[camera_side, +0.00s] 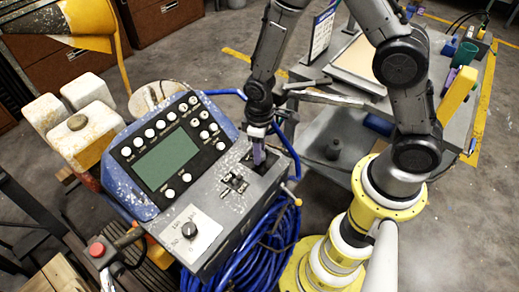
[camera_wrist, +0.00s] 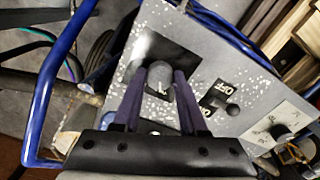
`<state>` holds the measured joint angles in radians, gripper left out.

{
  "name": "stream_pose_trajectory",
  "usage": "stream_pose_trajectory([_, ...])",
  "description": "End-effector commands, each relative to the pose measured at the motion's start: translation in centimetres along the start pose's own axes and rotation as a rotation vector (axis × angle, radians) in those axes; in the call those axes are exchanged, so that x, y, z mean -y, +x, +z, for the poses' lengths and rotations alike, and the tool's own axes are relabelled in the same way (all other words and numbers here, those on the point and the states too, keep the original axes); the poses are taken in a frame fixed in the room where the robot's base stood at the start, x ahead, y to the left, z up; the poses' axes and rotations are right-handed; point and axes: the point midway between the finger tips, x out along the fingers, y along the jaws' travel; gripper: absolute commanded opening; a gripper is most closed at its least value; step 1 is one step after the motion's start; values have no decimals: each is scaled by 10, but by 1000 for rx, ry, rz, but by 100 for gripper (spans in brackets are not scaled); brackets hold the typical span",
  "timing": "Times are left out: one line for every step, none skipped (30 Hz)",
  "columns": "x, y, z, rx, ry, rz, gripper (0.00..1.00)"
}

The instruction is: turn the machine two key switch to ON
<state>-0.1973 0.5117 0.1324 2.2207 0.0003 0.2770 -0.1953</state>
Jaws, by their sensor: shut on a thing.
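My gripper (camera_side: 259,157) points down at the black plate. In the wrist view, my gripper's (camera_wrist: 160,74) two purple-grey fingers stand on either side of a rounded grey knob (camera_wrist: 159,71) and are shut on it. The knob's lower part and a label below it are partly hidden by the fingers. I cannot tell which switch is machine two's.
A blue-framed display console (camera_side: 167,157) with several round buttons adjoins the panel. A dial (camera_side: 189,230) sits on a white plate at the panel's front. Blue hose (camera_side: 272,240) and a blue tube frame (camera_wrist: 50,95) run close beside the panel. A cluttered grey bench stands behind.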

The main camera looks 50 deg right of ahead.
Motion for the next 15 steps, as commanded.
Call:
stream_pose_trajectory([0, 0, 0, 0, 1, 0, 0])
stream_pose_trajectory([0, 0, 0, 0, 2, 0, 0])
stream_pose_trajectory([0, 0, 0, -1, 6, 0, 0])
stream_pose_trajectory([0, 0, 0, 0, 10, 0, 0])
stream_pose_trajectory([0, 0, 0, -1, 15, 0, 0])
stream_pose_trajectory([0, 0, 0, 0, 24, 0, 0])
stream_pose_trajectory([0, 0, 0, 0, 32, 0, 0])
stream_pose_trajectory([0, 0, 0, 0, 42, 0, 0])
stream_pose_trajectory([0, 0, 0, -1, 58, 0, 0])
stream_pose_trajectory([0, -1, 0, -1, 72, 0, 0])
stream_pose_trajectory([0, -1, -1, -1, 89, 0, 0])
stream_pose_trajectory([0, -1, 0, -1, 112, 0, 0])
stream_pose_trajectory([0, -1, 0, -1, 132, 0, 0])
stream_pose_trajectory([0, -1, 0, -1, 154, 0, 0])
stream_pose_trajectory([0, -1, 0, -1, 185, 0, 0])
